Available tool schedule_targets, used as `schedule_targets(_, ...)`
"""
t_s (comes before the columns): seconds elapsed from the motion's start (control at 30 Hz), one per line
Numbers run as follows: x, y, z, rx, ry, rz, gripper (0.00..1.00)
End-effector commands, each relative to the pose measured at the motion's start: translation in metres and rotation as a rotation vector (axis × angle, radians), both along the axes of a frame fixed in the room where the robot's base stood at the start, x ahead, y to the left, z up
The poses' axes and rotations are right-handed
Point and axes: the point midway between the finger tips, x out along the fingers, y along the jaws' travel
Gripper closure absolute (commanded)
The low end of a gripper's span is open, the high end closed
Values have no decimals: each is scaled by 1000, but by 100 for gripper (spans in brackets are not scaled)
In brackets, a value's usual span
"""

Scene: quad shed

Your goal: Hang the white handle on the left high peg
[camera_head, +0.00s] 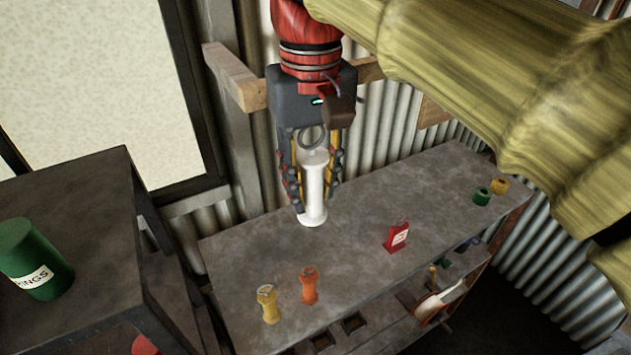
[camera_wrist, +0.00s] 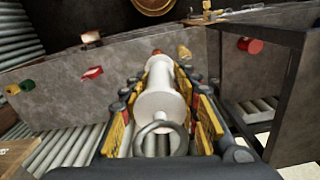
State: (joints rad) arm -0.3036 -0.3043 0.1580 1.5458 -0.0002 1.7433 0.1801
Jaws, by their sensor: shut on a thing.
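The white handle (camera_head: 314,190) is a spool-shaped grip with a metal ring at its upper end. My gripper (camera_head: 314,185) is shut on it and holds it upright above the grey bench top. In the head view the handle's lower end overlaps the bench, and I cannot tell how far above it is. In the wrist view the white handle (camera_wrist: 160,95) lies between the yellow-padded fingers of my gripper (camera_wrist: 165,110), with its ring toward the camera. I cannot make out the left high peg in either view.
The bench (camera_head: 250,250) holds a yellow handle (camera_head: 268,304), an orange handle (camera_head: 309,285), a red card stand (camera_head: 396,237), and green (camera_head: 481,196) and yellow (camera_head: 499,186) pieces. A dark cabinet (camera_head: 75,185) with a green can (camera_head: 35,260) stands left. Corrugated wall and a wooden beam (camera_head: 235,75) are behind.

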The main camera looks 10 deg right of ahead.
Motion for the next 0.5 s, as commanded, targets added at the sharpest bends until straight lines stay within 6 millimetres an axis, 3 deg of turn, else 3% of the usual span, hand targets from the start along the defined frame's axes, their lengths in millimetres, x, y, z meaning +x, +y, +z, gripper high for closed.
schedule_targets(0.5,28,8,-2,0,0,0,97)
